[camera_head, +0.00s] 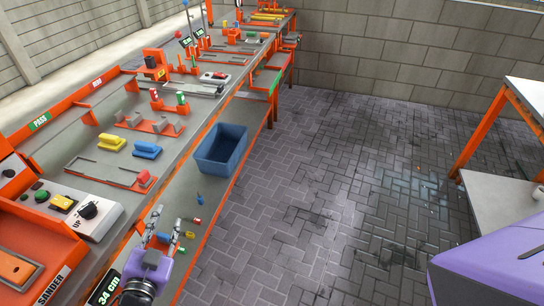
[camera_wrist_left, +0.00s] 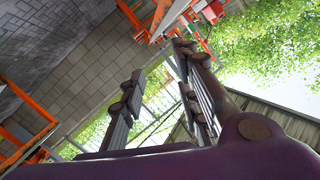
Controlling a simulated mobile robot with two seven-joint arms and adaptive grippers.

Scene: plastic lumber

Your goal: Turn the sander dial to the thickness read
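The sander (camera_head: 40,265) is an orange machine with a SANDER label at the lower left of the head view. Its white control panel (camera_head: 62,205) carries a black dial (camera_head: 89,211) beside the letters UP. I cannot tell the dial's exact setting. My right gripper is out of view.
A yellow block (camera_head: 111,142) and a blue block (camera_head: 147,150) lie on the bench. A blue bin (camera_head: 222,150) stands at its front edge. Small coloured knobs (camera_head: 198,199) are near my left gripper. An orange-legged table (camera_head: 490,125) is at the right.

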